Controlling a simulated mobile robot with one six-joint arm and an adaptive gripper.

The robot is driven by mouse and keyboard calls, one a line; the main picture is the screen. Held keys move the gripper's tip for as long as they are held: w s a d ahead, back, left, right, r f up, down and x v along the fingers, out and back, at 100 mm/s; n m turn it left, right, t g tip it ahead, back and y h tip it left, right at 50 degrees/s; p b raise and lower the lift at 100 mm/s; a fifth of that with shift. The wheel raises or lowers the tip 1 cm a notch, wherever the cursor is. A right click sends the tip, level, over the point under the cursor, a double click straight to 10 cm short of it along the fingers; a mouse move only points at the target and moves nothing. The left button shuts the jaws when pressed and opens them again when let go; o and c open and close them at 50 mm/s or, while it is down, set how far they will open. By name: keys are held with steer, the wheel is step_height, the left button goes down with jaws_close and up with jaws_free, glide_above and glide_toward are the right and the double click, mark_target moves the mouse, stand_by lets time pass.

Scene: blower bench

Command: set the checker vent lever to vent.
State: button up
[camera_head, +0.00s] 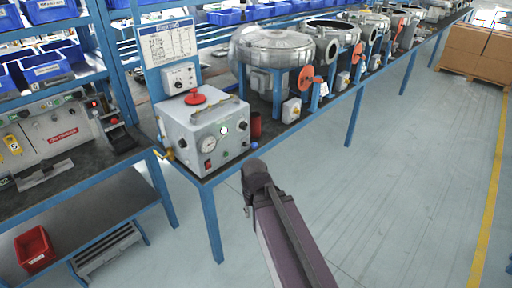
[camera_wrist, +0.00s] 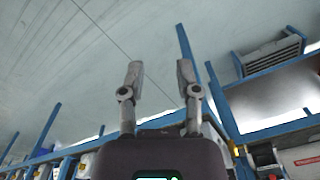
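The checker, a light grey box (camera_head: 196,133) with a round gauge (camera_head: 208,144), a green light, a red switch and a red knob on top, stands at the bench corner in the head view. A small brass-yellow lever (camera_head: 168,154) sticks out low on its left side; it looks like the vent lever, but its setting is too small to read. My gripper is open and empty in the wrist view (camera_wrist: 159,75), its two fingers wide apart over the floor. In the head view my arm ends to the right of the checker, apart from it, with the fingers mostly hidden.
A blue-framed bench (camera_head: 212,222) carries the checker and a row of metal blower housings (camera_head: 273,48). A sign board (camera_head: 167,42) stands behind the checker. A second bench with a control panel (camera_head: 55,130) is at left.

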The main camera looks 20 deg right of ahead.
steer(key=shift+o, duration=1.3)
steer(key=w+a+f+m+t+y+b, duration=0.1)
steer(key=w+f+m+t+y+b, duration=0.2)
steer(key=w, duration=0.6)
step_height(320, 180, down, 3)
steer(key=m+y+b, duration=0.1)
steer(key=m+b, duration=0.2)
steer(key=b, duration=0.1)
steer(key=shift+w+r+y+b, duration=0.15)
steer(key=shift+w+y+b, duration=0.1)
steer(key=shift+y+b, duration=0.05)
steer(key=m+t+y+b, duration=0.2)
steer(key=m+t+b, duration=1.3)
steer(key=m, duration=0.7)
glide_toward(255, 146)
steer(key=s+d+g+b, duration=0.1)
steer(key=s+d, duration=0.1)
steer(key=shift+d+r, duration=0.1)
steer(key=shift+r, duration=0.05)
steer(key=shift+w, duration=0.1)
steer(key=x, duration=1.3)
steer(key=shift+w+a, duration=0.25)
steer(key=shift+a, duration=0.1)
steer(key=shift+f, duration=0.25)
jaws_close()
